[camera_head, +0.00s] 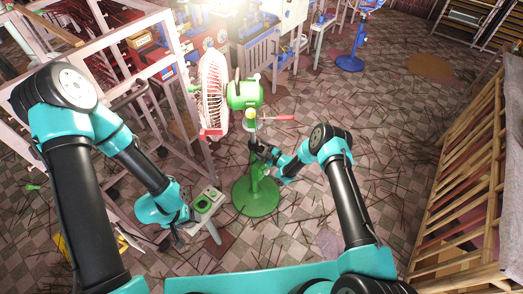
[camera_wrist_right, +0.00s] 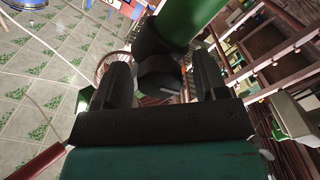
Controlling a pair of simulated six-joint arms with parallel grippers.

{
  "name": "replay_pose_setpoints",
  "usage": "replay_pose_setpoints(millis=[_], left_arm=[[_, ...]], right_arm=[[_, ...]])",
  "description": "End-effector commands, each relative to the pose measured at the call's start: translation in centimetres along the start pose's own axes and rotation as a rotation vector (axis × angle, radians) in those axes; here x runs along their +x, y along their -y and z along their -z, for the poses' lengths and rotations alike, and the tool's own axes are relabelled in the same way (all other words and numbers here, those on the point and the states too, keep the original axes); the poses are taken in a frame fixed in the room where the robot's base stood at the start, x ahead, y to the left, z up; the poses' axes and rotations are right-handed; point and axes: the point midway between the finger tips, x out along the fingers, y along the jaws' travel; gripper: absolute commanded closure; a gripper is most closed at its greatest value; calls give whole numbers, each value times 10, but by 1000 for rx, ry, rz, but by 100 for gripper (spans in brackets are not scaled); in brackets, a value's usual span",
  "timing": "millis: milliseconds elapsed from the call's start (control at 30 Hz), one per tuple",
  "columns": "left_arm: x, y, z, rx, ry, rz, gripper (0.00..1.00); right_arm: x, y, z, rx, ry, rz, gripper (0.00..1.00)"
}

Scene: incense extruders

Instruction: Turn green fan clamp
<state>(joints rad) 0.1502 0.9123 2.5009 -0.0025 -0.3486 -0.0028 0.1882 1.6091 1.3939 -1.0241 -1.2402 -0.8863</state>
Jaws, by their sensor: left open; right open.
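The green fan (camera_head: 243,95) stands upright in the head view, with a white cage (camera_head: 212,90) facing left and a round green base (camera_head: 256,197) on the floor. A red handle (camera_head: 283,117) sticks out to the right below its motor. In the right wrist view, a black clamp part (camera_wrist_right: 158,75) sits on the green pole (camera_wrist_right: 190,20). My right gripper (camera_head: 261,151) is at the pole; in its wrist view the open fingers (camera_wrist_right: 160,85) lie on either side of the black part. Contact cannot be told. My left gripper (camera_head: 177,238) hangs open and empty at lower left.
A small green-topped stand (camera_head: 207,201) is close to my left gripper. White metal frames (camera_head: 120,45) fill the left. A wooden slatted rack (camera_head: 470,170) stands at right. A blue fan stand (camera_head: 350,62) is at the back.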

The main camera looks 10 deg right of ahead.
Motion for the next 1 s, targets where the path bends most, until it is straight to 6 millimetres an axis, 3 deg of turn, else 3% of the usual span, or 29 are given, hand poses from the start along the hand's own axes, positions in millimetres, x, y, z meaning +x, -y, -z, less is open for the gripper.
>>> replay_pose_setpoints(millis=[267,1000], left_arm=[[0,0,0,0,0,0,32],[0,0,0,0,0,0,32]], right_arm=[[-20,-1,-1,2,1,0,34],[-156,0,-1,1,2,-1,34]])
